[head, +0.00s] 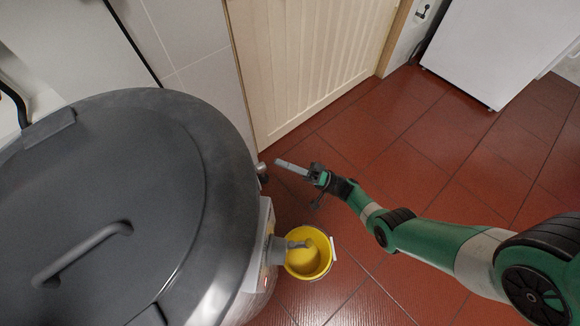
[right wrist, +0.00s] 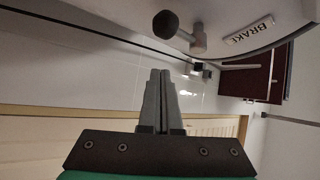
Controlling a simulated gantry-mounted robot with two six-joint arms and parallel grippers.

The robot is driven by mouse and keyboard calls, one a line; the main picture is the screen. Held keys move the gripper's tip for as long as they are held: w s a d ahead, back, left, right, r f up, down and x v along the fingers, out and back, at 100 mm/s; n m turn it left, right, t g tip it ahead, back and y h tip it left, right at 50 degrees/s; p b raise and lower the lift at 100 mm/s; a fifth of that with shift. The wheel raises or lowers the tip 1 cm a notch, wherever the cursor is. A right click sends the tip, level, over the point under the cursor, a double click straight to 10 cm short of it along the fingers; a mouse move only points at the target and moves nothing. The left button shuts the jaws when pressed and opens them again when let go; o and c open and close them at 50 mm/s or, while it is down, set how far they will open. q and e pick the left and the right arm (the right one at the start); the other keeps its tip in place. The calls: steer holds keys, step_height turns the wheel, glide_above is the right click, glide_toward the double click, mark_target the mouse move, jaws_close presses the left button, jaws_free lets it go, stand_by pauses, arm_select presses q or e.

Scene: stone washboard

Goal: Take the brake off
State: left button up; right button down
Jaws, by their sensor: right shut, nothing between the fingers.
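The brake is a short grey lever with a dark round knob (right wrist: 166,24), standing out from the light panel of the machine in the right wrist view. A white label reading BRAKE (right wrist: 248,33) is beside it. In the head view, a small knob (head: 262,169) shows at the right side of the big grey-lidded machine (head: 110,190). My right gripper (head: 278,163) is shut and empty, with its tips pointing toward that knob and a small gap between them. In the right wrist view its fingers (right wrist: 157,75) lie together below the lever, apart from it. My left gripper is out of view.
A yellow bucket (head: 322,245) stands on the red tiled floor below the machine's spout (head: 297,243). A cream panelled door (head: 320,60) is behind my right gripper. A white cabinet (head: 490,45) stands at the upper right. The floor (head: 450,130) between is clear.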

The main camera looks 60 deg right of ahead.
mark_target(263, 178)
steer(key=w+a, duration=0.1)
steer(key=a, duration=0.1)
steer(key=w+a, duration=0.1)
steer(key=a, duration=0.1)
steer(key=shift+w+r+b, duration=0.2)
steer(key=shift+b, duration=0.15)
steer(key=shift+d, duration=0.1)
steer(key=shift+s+m+h+p, duration=0.2)
steer(key=shift+m+h+p, duration=0.3)
steer(key=shift+m+p, duration=0.35)
